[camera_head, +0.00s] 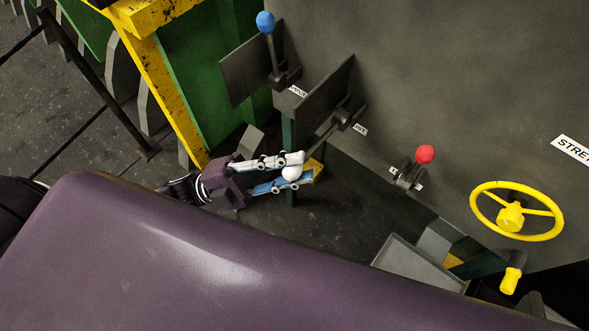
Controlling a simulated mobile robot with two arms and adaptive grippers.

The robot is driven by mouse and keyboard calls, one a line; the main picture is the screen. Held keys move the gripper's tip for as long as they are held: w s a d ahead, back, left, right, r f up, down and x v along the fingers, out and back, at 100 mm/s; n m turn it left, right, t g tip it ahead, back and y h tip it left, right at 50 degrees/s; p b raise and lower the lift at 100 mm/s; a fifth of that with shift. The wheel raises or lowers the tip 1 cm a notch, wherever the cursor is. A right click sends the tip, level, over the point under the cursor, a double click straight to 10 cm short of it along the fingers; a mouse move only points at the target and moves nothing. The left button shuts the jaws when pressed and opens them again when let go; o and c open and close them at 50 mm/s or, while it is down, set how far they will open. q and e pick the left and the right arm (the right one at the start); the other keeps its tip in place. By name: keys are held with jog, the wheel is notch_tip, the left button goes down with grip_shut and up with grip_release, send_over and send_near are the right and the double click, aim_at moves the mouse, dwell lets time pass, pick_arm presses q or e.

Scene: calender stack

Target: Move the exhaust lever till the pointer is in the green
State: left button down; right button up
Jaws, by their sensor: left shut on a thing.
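A lever (324,133) with a dark shaft and a white knob (291,173) runs from a pivot on the grey machine wall down to the left. My left gripper (289,172) comes in from the left and is shut on the white knob, with its fingers on either side of it. A small white label (360,129) sits beside this lever's pivot, too small to read, so I cannot tell from it whether this is the exhaust lever. No pointer or green zone can be made out. My right gripper is not in view.
A blue-knobbed lever (266,23) stands at the upper left. A red-knobbed lever (425,154) and a yellow handwheel (517,211) are on the right. A yellow-and-green frame (161,75) stands at the left. My purple body covers the lower left.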

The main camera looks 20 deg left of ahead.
pick_arm(q)
jog(key=shift+f+m+b, duration=0.4)
jog(key=shift+f+b, duration=0.1)
jog(key=shift+b, duration=0.05)
jog(key=c, duration=1.7)
grip_release()
jog(key=shift+o, duration=0.2)
jog(key=v, duration=1.2)
jog(key=shift+f, duration=0.2)
jog(key=shift+w, duration=0.1)
